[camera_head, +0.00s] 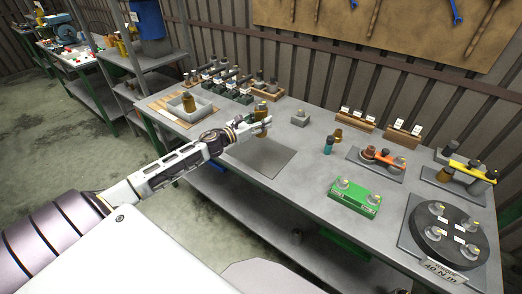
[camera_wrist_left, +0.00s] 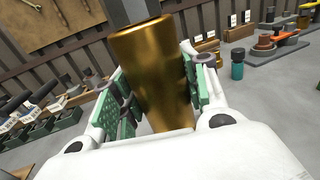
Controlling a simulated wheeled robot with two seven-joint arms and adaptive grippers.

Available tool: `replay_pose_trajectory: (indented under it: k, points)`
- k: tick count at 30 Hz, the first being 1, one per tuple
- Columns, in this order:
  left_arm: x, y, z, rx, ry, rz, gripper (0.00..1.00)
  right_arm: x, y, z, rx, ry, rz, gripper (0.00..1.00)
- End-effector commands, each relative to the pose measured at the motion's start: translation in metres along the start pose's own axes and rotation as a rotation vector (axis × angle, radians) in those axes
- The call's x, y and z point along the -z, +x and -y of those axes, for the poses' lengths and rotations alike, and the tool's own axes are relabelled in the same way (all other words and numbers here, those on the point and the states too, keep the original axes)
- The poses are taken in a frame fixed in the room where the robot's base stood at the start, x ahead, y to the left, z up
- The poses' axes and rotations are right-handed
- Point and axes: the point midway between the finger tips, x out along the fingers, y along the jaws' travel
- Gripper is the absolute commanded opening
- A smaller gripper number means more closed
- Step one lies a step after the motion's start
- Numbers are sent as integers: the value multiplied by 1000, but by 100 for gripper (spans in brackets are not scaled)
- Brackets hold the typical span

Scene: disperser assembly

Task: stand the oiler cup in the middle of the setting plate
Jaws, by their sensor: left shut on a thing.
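The cup is held roughly upright. In the left wrist view the brass cup (camera_wrist_left: 155,75) fills the space between the green finger pads, tilted slightly in the picture. The setting plate (camera_head: 262,158), a flat darker grey square, lies on the table below and just in front of the gripper. Its top is bare where I see it, and the arm covers its left edge. The cup's height over the plate is hard to tell. My right gripper is not in view.
A tray (camera_head: 205,112) with a brass part stands left of the gripper. A green block (camera_head: 355,197), a teal bottle (camera_head: 329,145) and a round black fixture (camera_head: 428,245) stand to the right. A small grey block (camera_head: 300,118) is behind. Table around the plate's right is clear.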

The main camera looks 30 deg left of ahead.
Motion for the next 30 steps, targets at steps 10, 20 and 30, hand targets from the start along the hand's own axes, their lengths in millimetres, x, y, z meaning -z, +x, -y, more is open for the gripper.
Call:
replay_pose_trajectory:
  k: [10,20,30]
  points:
    - [23,0,0,-2,-3,2,0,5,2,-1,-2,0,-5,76]
    - [55,1,0,-1,-1,3,0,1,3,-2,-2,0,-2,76]
    - [60,0,0,0,1,3,0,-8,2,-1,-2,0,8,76]
